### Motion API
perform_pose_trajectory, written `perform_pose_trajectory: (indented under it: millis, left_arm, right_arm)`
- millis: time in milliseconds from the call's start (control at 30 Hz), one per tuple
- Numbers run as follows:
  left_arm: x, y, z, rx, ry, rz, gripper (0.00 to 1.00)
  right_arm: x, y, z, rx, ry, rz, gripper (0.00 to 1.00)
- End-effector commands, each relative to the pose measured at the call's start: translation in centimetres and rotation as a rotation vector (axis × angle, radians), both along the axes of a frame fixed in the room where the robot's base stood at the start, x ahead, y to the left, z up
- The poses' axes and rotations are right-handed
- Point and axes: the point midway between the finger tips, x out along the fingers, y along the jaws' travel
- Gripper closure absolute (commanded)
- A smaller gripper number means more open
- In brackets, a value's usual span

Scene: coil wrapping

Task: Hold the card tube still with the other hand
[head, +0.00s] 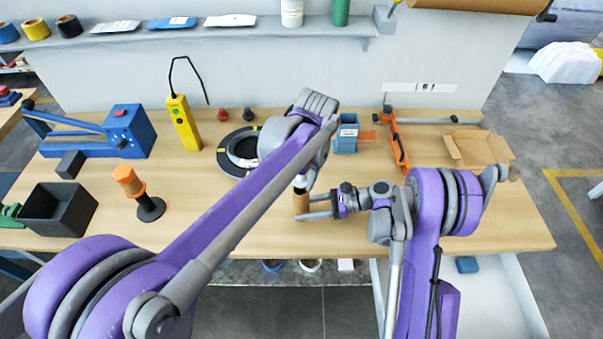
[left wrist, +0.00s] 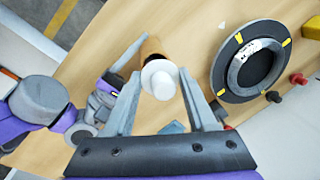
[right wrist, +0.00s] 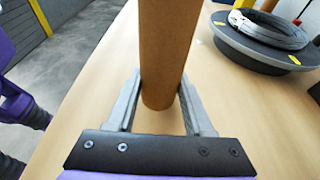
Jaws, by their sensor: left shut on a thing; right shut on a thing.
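The brown card tube (head: 300,204) stands upright on the bench near its front edge. It also shows in the right wrist view (right wrist: 166,50) and the left wrist view (left wrist: 152,47). My right gripper (head: 316,206) comes in from the right, with one finger on each side of the tube low down, shut on it. A white round cap-like piece (left wrist: 159,79) is at the tube's upper end. My left gripper (head: 303,182) reaches down from above, its fingers on either side of the white piece and shut on it. In the head view my left arm hides part of the tube's top.
A dark ring with a grey coil (head: 229,153) lies behind and left of the tube. A blue box (head: 346,137), an orange tool (head: 399,150) and an open cardboard box (head: 475,150) are at the back right. An orange-topped stand (head: 148,206) and a black bin (head: 60,210) are left.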

Motion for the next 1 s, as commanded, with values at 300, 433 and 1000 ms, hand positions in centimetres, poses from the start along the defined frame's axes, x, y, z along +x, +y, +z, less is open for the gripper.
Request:
perform_pose_trajectory:
  millis: [300, 433, 1000]
  left_arm:
    - [-0.02, -0.02, -1.14, 0.010, -0.007, 0.004, 0.95]
    - [-0.02, -0.02, -1.12, 0.010, -0.007, 0.004, 0.95]
    - [-0.03, -0.01, -1.11, 0.011, -0.007, 0.011, 0.95]
  right_arm:
    - [0.00, 0.00, 0.01, 0.000, 0.000, 0.000, 0.80]
    - [0.00, 0.00, 0.01, 0.000, 0.000, 0.000, 0.80]
    - [0.00, 0.01, 0.02, 0.000, 0.000, 0.000, 0.80]
